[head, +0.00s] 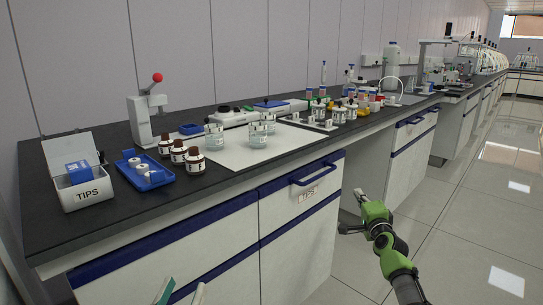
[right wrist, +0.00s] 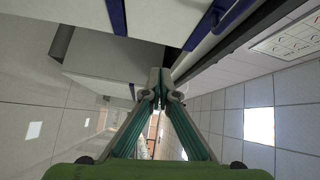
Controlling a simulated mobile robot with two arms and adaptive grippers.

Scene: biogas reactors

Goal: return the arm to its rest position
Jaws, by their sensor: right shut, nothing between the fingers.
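My right arm reaches in from the lower right in the head view. Its green gripper (head: 359,194) is in front of the bench, beside the open knee space and above the floor, touching nothing. In the right wrist view the fingers of this right gripper (right wrist: 160,88) meet at their tips, shut and empty. My left gripper (head: 182,290) shows only as two teal-padded fingertips at the bottom edge of the head view, in front of the cabinet. These tips stand apart with nothing seen between them; the rest is out of frame.
A dark-topped bench (head: 95,222) holds a tips box (head: 84,193), a blue tray (head: 128,168), brown bottles (head: 194,161) and glass beakers (head: 259,135). A drawer handle (head: 316,174) juts from its front. The tiled floor (head: 460,230) to the right is clear.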

